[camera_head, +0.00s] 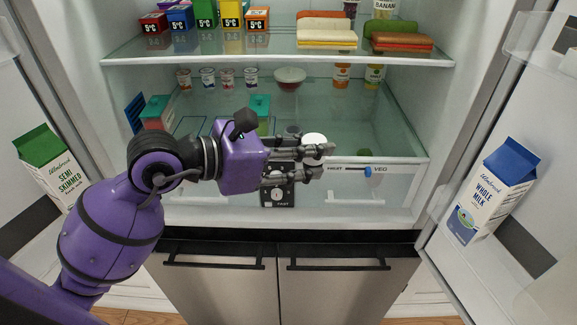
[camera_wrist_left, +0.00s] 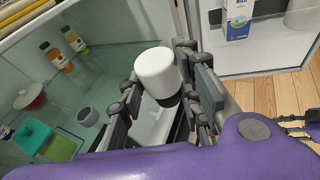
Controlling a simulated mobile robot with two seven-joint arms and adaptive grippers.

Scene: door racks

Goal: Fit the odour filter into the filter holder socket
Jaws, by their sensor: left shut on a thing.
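The odour filter, a white cylinder (camera_head: 313,143) with a dark lower end, is between the fingers of my left gripper (camera_head: 300,163). The left wrist view shows the white filter (camera_wrist_left: 157,70) with my left gripper's fingers (camera_wrist_left: 160,95) shut on it from both sides. It is held at the front of the fridge, above the drawer front. A grey round cup-like piece (camera_head: 292,131), which looks like the filter holder socket, sits just behind and left of the filter. It also shows in the left wrist view (camera_wrist_left: 88,116), apart from the filter. Dark fingers at that view's right edge look like my right gripper (camera_wrist_left: 293,127).
A control panel (camera_head: 277,190) with a dial and a fruit/veg slider (camera_head: 367,171) are on the drawer front below. A teal-lidded box (camera_head: 260,106) and a bowl (camera_head: 290,77) stand farther back. Open doors with milk cartons (camera_head: 492,188) flank both sides.

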